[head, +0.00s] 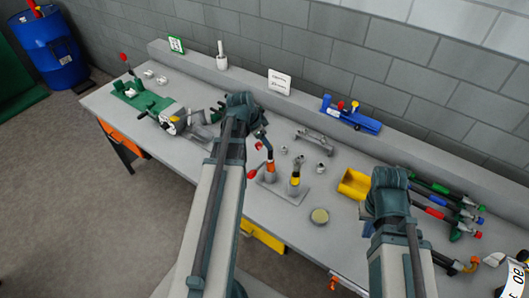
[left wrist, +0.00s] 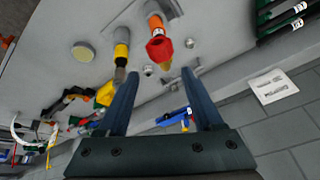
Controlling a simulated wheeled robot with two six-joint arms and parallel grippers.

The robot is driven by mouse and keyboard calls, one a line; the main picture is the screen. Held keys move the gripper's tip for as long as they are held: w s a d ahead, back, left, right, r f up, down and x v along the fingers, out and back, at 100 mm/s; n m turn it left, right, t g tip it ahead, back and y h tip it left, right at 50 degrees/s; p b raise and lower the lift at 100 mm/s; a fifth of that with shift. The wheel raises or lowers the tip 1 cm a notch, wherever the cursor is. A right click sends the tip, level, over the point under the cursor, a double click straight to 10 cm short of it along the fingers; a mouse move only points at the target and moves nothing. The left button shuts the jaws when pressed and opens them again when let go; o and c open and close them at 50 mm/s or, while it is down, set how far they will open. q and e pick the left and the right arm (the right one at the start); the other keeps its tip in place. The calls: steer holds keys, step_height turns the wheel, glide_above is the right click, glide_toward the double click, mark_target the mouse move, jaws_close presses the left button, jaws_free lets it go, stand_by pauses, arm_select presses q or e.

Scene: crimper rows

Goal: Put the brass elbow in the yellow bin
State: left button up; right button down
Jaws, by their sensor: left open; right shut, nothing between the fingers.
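A small copper-orange curved piece (head: 472,264) lies at the right end of the bench in the head view. It may be the brass elbow, but it is too small to be sure. The yellow bin (head: 354,184) sits on the bench just left of my right arm, and partly shows in the left wrist view (left wrist: 104,95). My left gripper (left wrist: 160,73) is open and empty, its fingers reaching over the bench near a red-tipped tool (left wrist: 159,46). My right gripper (head: 369,222) is shut and empty, close to the bin's right side and partly hidden by its own arm.
Orange- and yellow-handled tools (head: 295,179) stand upright on the bench between my arms. A round tan tin (head: 320,215) lies nearer the front edge. Several coloured-handled crimpers (head: 447,190) lie at right. A blue tool (head: 350,116) rests on the back ledge.

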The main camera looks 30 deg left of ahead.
arm_select(q)
steer(key=shift+f, duration=0.15)
steer(key=shift+w+f, duration=0.1)
steer(key=b+x, duration=0.4)
steer(key=x, duration=0.1)
steer(key=shift+w+a+b, duration=0.1)
steer(key=shift+a+b, duration=0.25)
steer(key=shift+b, duration=0.05)
steer(key=shift+c, duration=0.3)
jaws_close()
